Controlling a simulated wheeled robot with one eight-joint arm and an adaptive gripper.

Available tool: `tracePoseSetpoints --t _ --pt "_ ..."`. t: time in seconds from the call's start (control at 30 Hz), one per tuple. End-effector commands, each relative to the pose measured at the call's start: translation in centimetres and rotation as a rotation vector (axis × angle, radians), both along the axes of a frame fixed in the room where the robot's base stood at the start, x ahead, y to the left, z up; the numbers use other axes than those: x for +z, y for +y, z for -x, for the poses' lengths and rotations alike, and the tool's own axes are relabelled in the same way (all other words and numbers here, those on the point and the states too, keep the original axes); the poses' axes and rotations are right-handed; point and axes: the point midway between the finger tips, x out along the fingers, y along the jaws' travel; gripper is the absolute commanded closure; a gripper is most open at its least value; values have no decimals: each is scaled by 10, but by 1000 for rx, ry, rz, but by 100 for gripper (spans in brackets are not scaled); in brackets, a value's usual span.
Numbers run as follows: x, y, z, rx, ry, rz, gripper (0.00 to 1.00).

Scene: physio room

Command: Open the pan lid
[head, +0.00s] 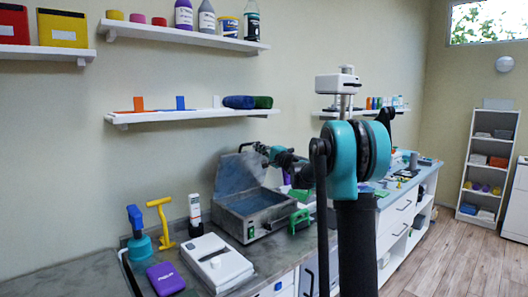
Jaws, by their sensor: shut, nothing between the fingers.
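The pan is a grey metal box (262,222) with a control panel on its front, on the counter against the wall. Its grey lid (235,176) stands raised and tilted back at the rear, so the pan is open. My gripper (243,147) is at the upper right edge of the lid, small in the picture and partly hidden by my arm. It looks shut with nothing held. I cannot tell whether it touches the lid.
A shelf (190,114) hangs above.

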Motion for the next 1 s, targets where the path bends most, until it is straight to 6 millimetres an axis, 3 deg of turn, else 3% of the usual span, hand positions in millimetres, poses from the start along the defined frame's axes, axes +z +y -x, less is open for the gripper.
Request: tracePoseSetpoints --t 0.53,1.0 --pt "3 6 -8 2 13 12 100" --pt "26 40 -55 1 96 72 100"
